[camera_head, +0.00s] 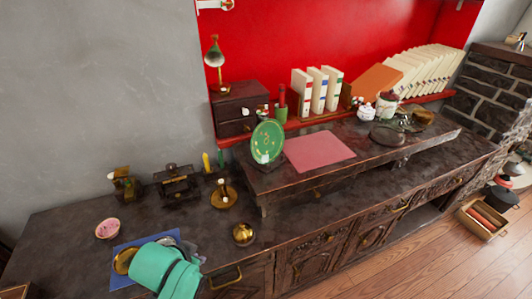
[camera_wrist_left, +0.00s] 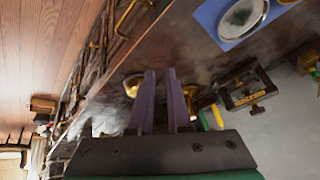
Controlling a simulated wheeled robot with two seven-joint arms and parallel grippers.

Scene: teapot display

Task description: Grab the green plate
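The green plate (camera_head: 267,142) stands upright with a lighter pattern, near the left end of the raised shelf in the head view. It does not show in the left wrist view. My left gripper (camera_head: 194,252), on a teal arm, is low and in front over the counter, apart from the plate and to its lower left. In the left wrist view its two fingers (camera_wrist_left: 160,73) have a narrow gap between them with nothing held. My right gripper is not in view.
A pink mat (camera_head: 319,150) lies right of the plate. A dark drawer box (camera_head: 232,112) with a lamp is behind it. A gold pot (camera_head: 243,234), a candle holder (camera_head: 224,197) and a blue mat (camera_head: 120,281) are on the lower counter near my left gripper.

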